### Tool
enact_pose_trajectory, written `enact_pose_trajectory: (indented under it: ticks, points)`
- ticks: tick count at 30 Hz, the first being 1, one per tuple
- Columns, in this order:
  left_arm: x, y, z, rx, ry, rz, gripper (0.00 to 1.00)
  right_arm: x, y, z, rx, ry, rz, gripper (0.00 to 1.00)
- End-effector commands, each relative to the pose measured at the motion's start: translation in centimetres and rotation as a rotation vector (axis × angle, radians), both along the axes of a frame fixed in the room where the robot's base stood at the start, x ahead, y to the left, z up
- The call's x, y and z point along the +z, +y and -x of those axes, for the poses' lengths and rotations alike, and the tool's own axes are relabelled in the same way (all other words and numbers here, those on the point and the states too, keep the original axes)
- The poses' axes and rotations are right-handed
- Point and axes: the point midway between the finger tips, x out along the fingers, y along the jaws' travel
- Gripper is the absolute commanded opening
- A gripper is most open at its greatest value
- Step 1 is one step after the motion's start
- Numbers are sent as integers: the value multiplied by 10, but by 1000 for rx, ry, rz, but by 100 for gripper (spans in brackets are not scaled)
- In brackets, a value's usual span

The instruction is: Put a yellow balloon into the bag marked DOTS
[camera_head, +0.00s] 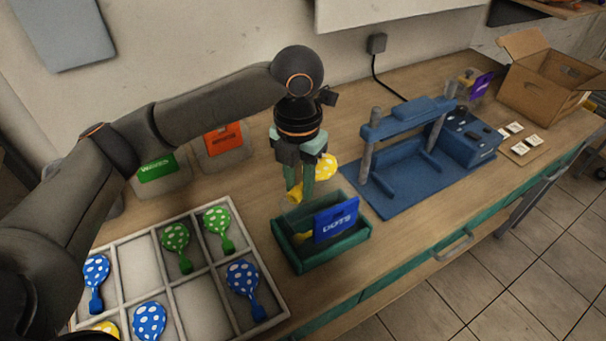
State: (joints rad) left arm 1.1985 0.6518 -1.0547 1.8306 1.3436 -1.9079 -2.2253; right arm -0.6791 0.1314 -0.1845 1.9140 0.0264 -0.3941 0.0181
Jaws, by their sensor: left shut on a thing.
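A yellow balloon with white dots (325,167) is held in my left gripper (297,194), which points down and is shut on it. The gripper is just above the back left of a green open box (293,258). A blue sign marked DOTS (336,220) stands in that box. A bit of yellow (303,237) shows inside the box, left of the sign; I cannot tell exactly what it is. Another yellow balloon (104,327) lies partly cut off at the bottom left of the tray. My right gripper is not in view.
A divided tray (283,314) holds green and blue dotted balloons. Bags with a green label (158,169) and an orange label (224,140) stand behind it. A blue press (400,186) stands to the right. A cardboard box (541,92) is at the far right.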

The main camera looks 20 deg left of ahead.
Motion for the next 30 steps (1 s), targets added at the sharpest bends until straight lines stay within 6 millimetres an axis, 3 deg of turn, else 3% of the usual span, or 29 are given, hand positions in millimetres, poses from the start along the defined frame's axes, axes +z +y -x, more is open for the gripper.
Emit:
enact_pose_trajectory:
  ticks: [6, 12, 20, 26, 30]
  points:
    - [6, -3, -5, -333, 0, -2, 0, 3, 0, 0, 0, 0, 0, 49]
    - [8, -4, -7, -490, 1, -3, 0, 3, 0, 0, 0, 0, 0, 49]
    - [1, -5, -7, -517, 1, -2, 0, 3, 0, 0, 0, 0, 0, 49]
    - [-16, -4, -6, -516, 3, -2, 0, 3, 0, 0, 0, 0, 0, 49]
    - [-34, -4, -7, -516, -1, -2, 0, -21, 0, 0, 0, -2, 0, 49]
